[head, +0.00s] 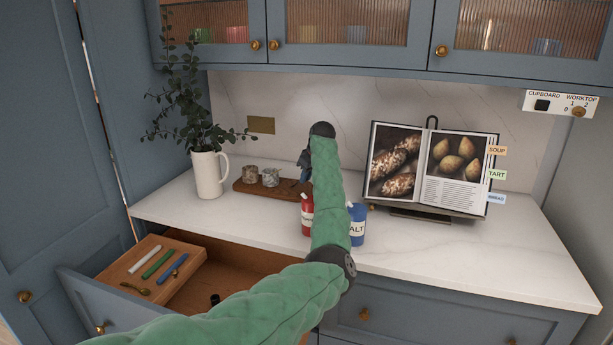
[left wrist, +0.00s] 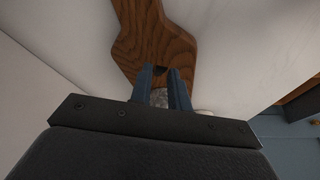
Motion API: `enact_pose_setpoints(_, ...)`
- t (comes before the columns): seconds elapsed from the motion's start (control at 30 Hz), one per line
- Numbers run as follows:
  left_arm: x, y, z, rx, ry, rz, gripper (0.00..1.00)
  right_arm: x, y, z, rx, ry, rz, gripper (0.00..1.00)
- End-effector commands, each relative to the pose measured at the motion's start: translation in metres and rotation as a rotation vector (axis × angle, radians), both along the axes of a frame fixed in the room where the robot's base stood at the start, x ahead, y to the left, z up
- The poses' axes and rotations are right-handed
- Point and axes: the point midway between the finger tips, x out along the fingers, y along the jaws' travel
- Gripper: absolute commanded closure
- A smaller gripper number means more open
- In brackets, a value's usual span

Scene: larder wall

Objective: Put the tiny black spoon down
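My left gripper (head: 306,168) is over the worktop by the wooden board (head: 242,187), partly hidden behind my own arm in the head view. In the left wrist view its two blue-grey fingers (left wrist: 162,70) stand close together, with a small dark piece between their tips. This looks like part of the tiny black spoon (left wrist: 160,70); the rest of it is hidden. The brown board (left wrist: 150,35) lies beyond the fingertips, and a grey speckled surface shows between the fingers. My right gripper is in neither view.
Two stone-like pots (head: 269,177) stand on the board. A red container (head: 307,214) and a blue salt container (head: 357,224) flank my arm. A white jug with a plant (head: 208,174) stands left, an open cookbook (head: 432,170) right. The drawer (head: 120,311) is open below.

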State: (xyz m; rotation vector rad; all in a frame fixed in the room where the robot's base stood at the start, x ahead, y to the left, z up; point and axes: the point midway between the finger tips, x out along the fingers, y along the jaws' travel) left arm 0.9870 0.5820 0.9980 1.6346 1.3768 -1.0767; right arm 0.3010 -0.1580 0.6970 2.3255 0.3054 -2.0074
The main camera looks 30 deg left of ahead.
Motion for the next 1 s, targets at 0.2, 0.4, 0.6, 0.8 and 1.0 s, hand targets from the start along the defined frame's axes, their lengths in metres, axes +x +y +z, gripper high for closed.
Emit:
enact_pose_setpoints(0.2,0.000,0.000,0.001,0.000,0.000,0.000,0.67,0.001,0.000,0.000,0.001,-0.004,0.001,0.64)
enact_pose_setpoints(0.4,0.000,0.000,0.004,0.001,-0.001,0.000,0.67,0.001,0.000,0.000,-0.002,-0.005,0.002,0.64)
enact_pose_setpoints(0.6,-0.001,-0.009,0.023,0.000,-0.004,-0.002,0.67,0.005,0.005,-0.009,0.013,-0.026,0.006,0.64)
enact_pose_setpoints(0.8,-0.004,-0.024,0.059,0.000,-0.004,-0.002,0.67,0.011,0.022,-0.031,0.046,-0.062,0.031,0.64)
enact_pose_setpoints(1.0,-0.007,-0.036,0.091,0.000,-0.003,0.000,0.67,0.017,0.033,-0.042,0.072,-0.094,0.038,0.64)
